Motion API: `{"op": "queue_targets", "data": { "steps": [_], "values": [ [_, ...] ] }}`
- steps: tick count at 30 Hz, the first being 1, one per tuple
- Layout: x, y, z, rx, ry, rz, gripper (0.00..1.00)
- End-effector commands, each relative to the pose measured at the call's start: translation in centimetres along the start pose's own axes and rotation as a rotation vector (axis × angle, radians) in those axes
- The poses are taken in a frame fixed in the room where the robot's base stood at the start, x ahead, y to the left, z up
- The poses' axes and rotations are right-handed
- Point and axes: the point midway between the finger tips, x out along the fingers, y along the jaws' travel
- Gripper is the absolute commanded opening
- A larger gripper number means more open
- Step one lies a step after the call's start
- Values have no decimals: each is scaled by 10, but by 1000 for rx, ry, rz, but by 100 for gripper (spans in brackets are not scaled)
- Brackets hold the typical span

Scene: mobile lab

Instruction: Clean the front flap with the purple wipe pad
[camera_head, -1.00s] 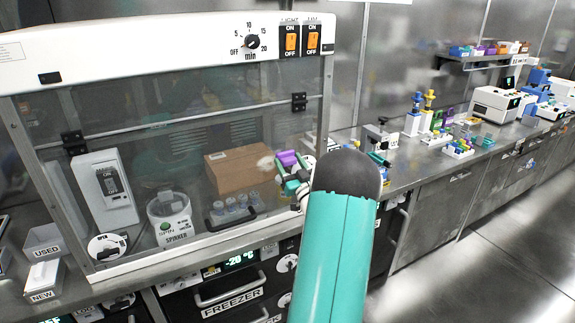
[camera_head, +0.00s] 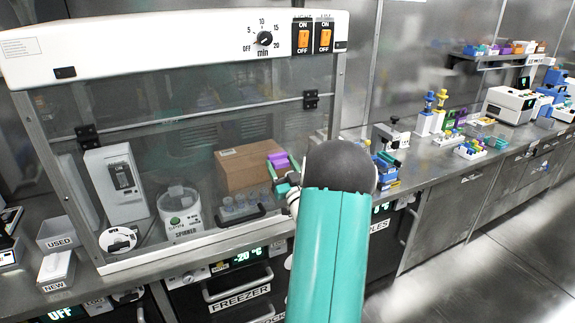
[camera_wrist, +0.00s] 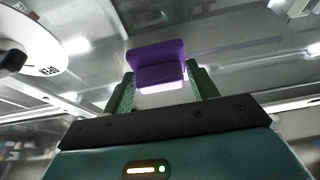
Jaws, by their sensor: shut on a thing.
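The purple wipe pad (camera_wrist: 155,65) is held between the green fingers of my gripper (camera_wrist: 162,88) in the wrist view. In the head view the pad (camera_head: 279,161) shows at the end of my gripper (camera_head: 281,174), in front of the hood's transparent front flap (camera_head: 190,150). I cannot tell whether the pad touches the flap. My teal arm hides the flap's lower right corner.
Behind the flap are a cardboard box (camera_head: 247,167), a spinner (camera_head: 180,212) and a tube rack (camera_head: 240,206). USED (camera_head: 58,235) and NEW (camera_head: 56,270) bins stand at the left. A freezer (camera_head: 237,292) is below. The floor at right is clear.

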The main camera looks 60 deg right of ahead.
Motion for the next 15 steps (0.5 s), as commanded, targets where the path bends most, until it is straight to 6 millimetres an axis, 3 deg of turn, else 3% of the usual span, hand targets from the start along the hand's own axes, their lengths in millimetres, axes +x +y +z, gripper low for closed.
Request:
{"op": "queue_targets", "data": {
  "steps": [15],
  "values": [
    [2, -31, 1, 1, 1, -1, 40]
  ]
}}
